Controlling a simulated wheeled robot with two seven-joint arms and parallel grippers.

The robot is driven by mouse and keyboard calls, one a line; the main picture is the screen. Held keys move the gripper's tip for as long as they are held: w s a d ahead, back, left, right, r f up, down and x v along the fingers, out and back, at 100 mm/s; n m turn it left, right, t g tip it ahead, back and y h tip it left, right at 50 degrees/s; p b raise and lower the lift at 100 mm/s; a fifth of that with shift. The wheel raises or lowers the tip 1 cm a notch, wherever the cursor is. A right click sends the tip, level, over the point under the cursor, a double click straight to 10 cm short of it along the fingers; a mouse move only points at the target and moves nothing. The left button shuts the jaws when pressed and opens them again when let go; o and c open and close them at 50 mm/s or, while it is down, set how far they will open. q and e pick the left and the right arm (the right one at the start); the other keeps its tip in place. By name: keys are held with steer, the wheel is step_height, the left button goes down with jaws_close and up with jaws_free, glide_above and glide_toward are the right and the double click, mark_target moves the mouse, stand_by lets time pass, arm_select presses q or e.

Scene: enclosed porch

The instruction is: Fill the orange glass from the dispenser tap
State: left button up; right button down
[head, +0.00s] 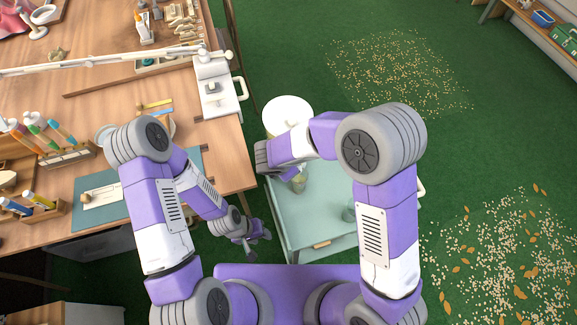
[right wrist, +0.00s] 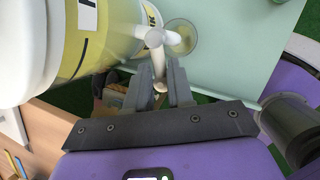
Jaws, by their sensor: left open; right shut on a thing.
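The white drinks dispenser (head: 288,113) stands at the far end of the pale teal cart (head: 322,192). In the right wrist view the dispenser (right wrist: 105,32) fills the upper left, with its white tap (right wrist: 155,40) in front. My right gripper (right wrist: 158,84) is shut on the tap's lever (right wrist: 158,66). A see-through glass (right wrist: 182,37) with a yellowish tint is by the tap spout; the head view shows a glass (head: 299,182) there, partly covered by my right arm. I cannot tell its fill level. My left gripper (head: 254,238) is open and empty beside the cart's left edge.
A wooden workbench (head: 225,150) with tools and a teal mat (head: 188,165) lies to the left. Green floor with scattered flakes is open to the right.

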steer(key=shift+w+a+m+g+h+p, duration=0.1)
steer(key=shift+w+a+m+g+h, duration=0.15)
steer(key=shift+m, duration=0.5)
steer(key=shift+w+a+m+g+h+p, duration=0.15)
steer(key=shift+w+m+h, duration=0.15)
steer(key=shift+m, duration=0.4)
steer(key=shift+w+a+m+g+h+p, duration=0.15)
steer(key=shift+w+m+g+h, duration=0.1)
steer(key=shift+m, duration=0.5)
steer(key=c, duration=1.1)
jaws_free()
steer(key=p+v, duration=0.2)
steer(key=v, duration=0.5)
steer(key=shift+r, duration=0.25)
steer(key=shift+a, duration=0.15)
